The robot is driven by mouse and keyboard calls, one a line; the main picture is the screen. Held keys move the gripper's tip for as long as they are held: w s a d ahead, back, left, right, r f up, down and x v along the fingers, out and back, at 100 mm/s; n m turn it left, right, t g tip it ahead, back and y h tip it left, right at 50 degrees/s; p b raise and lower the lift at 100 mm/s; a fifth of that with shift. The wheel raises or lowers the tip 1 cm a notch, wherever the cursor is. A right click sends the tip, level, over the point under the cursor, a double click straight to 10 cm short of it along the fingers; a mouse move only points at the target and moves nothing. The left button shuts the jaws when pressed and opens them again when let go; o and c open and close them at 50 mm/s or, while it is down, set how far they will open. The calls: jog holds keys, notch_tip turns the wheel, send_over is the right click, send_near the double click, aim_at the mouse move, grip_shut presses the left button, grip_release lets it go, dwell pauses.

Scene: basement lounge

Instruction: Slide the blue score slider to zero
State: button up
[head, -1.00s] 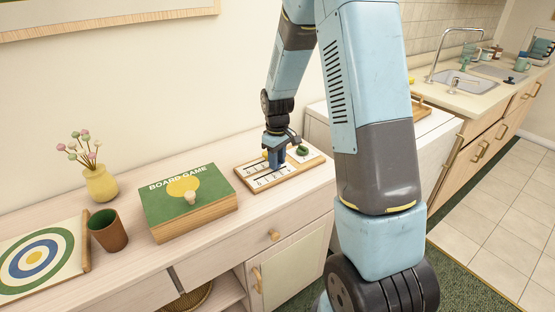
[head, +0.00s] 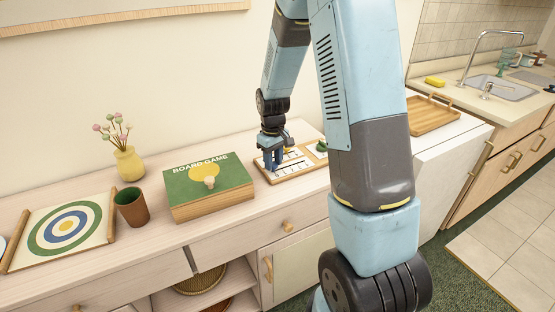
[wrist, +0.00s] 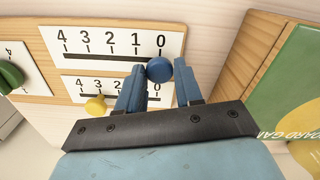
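The blue score slider (wrist: 159,69) is a round knob in the wrist view. It sits at the right end of its black track, just below the printed 0. My gripper (wrist: 160,68) has one blue finger on each side of the knob, closed in on it with hardly any gap. In the head view my gripper (head: 272,166) is down at the left part of the wooden scoreboard (head: 297,176), which also shows in the wrist view (wrist: 50,45). The knob itself is hidden by the fingers there.
A yellow slider (wrist: 95,106) is on the parallel track, with a green knob (wrist: 10,76) on another card. The green board game box (head: 207,183) stands close left of the scoreboard. Farther left are a brown cup (head: 132,207), a vase (head: 130,163) and a target board (head: 66,231).

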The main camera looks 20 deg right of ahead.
jog(key=o, duration=0.4)
jog(key=shift+a, duration=0.15)
notch_tip(320, 180, up, 14)
jog(key=shift+f, duration=0.1)
dwell(0.4)
dwell(0.3)
jog(key=s+r+m+t, duration=0.1)
jog(key=s+r+t, duration=0.1)
jog(key=s+r, duration=0.3)
jog(key=s+r+m+t, duration=0.1)
jog(key=s+r, duration=0.3)
jog(key=s, duration=0.8)
jog(key=s+r+m+t, duration=0.2)
jog(key=s+r, duration=0.3)
jog(key=s, duration=0.4)
jog(key=shift+s+r+m+t, duration=0.3)
jog(key=shift+r+m, duration=0.05)
jog(key=shift+m, duration=0.05)
